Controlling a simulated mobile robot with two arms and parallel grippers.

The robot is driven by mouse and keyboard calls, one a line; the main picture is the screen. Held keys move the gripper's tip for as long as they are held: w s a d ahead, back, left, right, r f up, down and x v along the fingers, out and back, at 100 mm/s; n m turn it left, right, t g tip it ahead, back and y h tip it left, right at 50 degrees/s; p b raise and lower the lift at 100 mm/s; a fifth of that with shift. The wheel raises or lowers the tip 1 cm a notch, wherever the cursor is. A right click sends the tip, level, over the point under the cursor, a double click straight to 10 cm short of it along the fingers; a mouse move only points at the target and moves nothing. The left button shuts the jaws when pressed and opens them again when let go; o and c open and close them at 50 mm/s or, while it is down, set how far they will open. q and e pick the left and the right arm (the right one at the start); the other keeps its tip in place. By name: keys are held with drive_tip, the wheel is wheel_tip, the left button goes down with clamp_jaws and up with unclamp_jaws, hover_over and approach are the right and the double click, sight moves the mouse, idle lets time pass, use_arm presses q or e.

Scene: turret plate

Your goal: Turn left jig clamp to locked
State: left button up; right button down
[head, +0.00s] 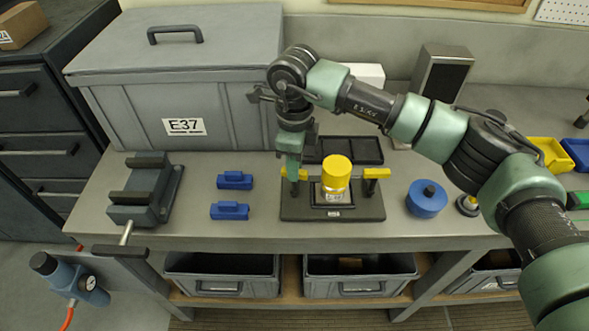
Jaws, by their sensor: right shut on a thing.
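The dark jig plate (350,214) lies on the bench with a yellow-topped cylinder (336,172) upright in its middle. The left jig clamp (303,173) has a yellow handle at the plate's left side. The right clamp (376,173) has a yellow handle on a dark post, pointing right. My right gripper (293,183) comes down from above and is shut on the left clamp's handle. Its fingers hide the middle of that handle and much of the post, so the clamp's exact angle is hard to tell. My left gripper is not in view.
Two blue blocks (234,180) and a dark vise (144,190) stand to the left. A grey case (230,100) marked E37 stands behind. A black tray (365,150) lies behind the jig. A blue round part (426,198) sits to its right.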

drive_tip(key=m+b, duration=0.5)
drive_tip(key=shift+w+f, duration=0.1)
drive_tip(key=shift+f, duration=0.05)
drive_tip(key=m+b, duration=0.2)
drive_tip(key=m, duration=0.1)
drive_tip(key=shift+b, duration=0.35)
drive_tip(key=m+b, duration=0.3)
drive_tip(key=m, duration=0.1)
drive_tip(key=shift+r+m+b, duration=0.25)
drive_tip(key=shift+m+b, duration=0.55)
drive_tip(key=shift+m, duration=0.9)
drive_tip(key=c, duration=1.4)
unclamp_jaws()
drive_tip(key=shift+o, duration=0.2)
